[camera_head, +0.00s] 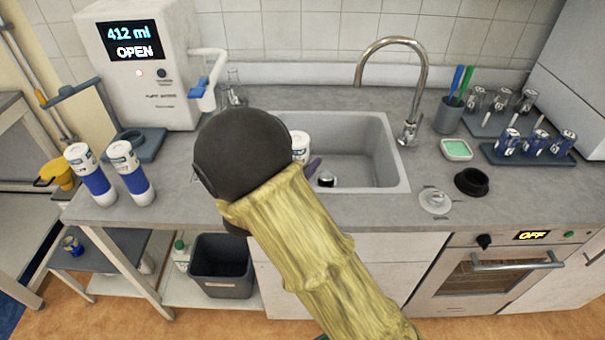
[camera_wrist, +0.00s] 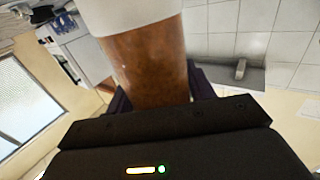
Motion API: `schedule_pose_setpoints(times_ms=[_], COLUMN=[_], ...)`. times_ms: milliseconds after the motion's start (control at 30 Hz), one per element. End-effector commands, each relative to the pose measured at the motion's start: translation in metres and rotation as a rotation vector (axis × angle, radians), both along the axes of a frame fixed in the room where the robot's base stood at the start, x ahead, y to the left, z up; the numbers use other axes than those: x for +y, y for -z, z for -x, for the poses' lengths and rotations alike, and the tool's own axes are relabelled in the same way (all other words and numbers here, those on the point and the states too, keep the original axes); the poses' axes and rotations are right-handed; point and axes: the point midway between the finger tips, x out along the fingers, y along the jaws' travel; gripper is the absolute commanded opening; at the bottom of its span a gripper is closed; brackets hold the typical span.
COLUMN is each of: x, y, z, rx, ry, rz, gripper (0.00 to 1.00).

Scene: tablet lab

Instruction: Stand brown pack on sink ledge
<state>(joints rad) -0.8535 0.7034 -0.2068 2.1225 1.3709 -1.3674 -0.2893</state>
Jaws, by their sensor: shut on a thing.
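The brown pack (camera_wrist: 147,68) is a brown cylinder with a white end, and it fills the upper middle of the wrist view. My gripper (camera_wrist: 160,92) is shut on it, with a dark finger on each side. In the head view, a white end with printing (camera_head: 300,143) shows past my dark wrist, over the left part of the sink (camera_head: 362,150); the brown part is hidden there. One purple-grey finger (camera_head: 313,167) shows beside it. The ledge (camera_head: 330,75) runs along the wall behind the sink and looks bare.
A tall curved tap (camera_head: 412,95) stands at the sink's back right. A white dispenser (camera_head: 140,65) and two blue-white bottles (camera_head: 97,182) (camera_head: 137,180) stand at left. A flask (camera_head: 233,90) is behind my wrist. Racks with vials (camera_head: 530,150) are at right. A dark object (camera_head: 327,179) lies in the sink.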

Motion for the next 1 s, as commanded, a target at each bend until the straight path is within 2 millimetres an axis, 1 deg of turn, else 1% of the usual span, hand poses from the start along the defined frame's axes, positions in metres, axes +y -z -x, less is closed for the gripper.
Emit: schedule_pose_setpoints(times_ms=[167,267,500,600,833,967,1000], x=[0.000,0.000,0.000,0.000,0.000,0.001,0.001], y=[-0.001,0.003,0.034,0.040,0.040,0.044,0.045], z=[0.000,0.000,0.000,0.000,0.000,0.000,0.000], rx=[-0.003,-0.002,0.000,-0.003,-0.004,-0.003,-0.001], ry=[0.000,0.000,0.000,0.000,0.000,-0.001,-0.002], rz=[0.000,0.000,0.003,0.001,0.000,0.000,0.000], gripper=[0.16,0.16,0.16,0.16,0.16,0.16,0.55])
